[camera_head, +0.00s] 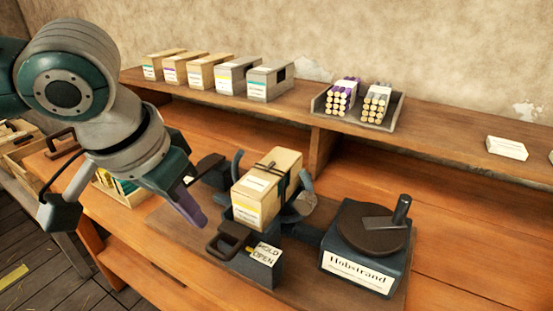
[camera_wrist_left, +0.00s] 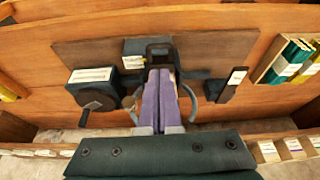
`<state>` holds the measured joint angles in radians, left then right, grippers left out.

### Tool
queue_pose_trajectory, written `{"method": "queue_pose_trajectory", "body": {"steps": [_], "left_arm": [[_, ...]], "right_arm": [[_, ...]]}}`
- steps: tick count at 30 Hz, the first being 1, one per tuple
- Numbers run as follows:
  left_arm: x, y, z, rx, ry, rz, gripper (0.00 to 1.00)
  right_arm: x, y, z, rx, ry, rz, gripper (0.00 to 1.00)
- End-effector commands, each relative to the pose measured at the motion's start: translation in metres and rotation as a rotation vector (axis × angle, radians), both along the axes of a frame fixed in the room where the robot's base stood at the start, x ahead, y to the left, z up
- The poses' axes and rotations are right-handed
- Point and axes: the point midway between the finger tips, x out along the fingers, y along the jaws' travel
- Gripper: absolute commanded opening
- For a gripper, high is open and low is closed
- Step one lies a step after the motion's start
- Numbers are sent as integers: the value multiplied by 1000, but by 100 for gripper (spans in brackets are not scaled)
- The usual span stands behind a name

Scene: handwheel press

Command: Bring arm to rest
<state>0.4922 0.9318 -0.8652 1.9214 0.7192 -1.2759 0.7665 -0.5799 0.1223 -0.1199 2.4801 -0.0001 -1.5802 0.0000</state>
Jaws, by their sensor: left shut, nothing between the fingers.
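My left gripper (camera_head: 190,206) comes in from the left in the head view. Its purple fingers are shut and empty, pointing down just left of the press. In the left wrist view the two fingers (camera_wrist_left: 160,78) lie side by side. The press holds a tan box (camera_head: 262,195) with a dark band between its curved jaws (camera_head: 304,200). The gripper looks apart from the box. The handwheel (camera_head: 370,228) with an upright knob stands on the base labelled "Hobstrand" (camera_head: 350,275); the wheel also shows in the left wrist view (camera_wrist_left: 98,98). My right gripper is not in view.
A "HOLD OPEN" block (camera_head: 264,262) and dark loop handle (camera_head: 227,240) are at the press front. A raised shelf (camera_head: 440,135) behind carries several boxes (camera_head: 207,72) and a tray of rolls (camera_head: 388,122). A crate (camera_head: 22,152) stands left.

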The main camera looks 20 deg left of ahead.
Motion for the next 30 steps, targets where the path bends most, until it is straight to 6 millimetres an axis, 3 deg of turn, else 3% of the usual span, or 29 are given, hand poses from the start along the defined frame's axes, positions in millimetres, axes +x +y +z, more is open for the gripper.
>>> {"method": "queue_pose_trajectory", "body": {"steps": [18, 20, 27, 30], "left_arm": [[-1, -3, 1, -3, 0, -10, 0], [-6, -13, -1, -10, 1, -40, 0], [-56, -98, -7, -97, -46, -261, 0], [-77, -109, -3, -106, -71, -273, 0]], "right_arm": [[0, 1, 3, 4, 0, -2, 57], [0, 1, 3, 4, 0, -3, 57], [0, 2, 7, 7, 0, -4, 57], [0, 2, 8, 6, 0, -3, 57]]}}
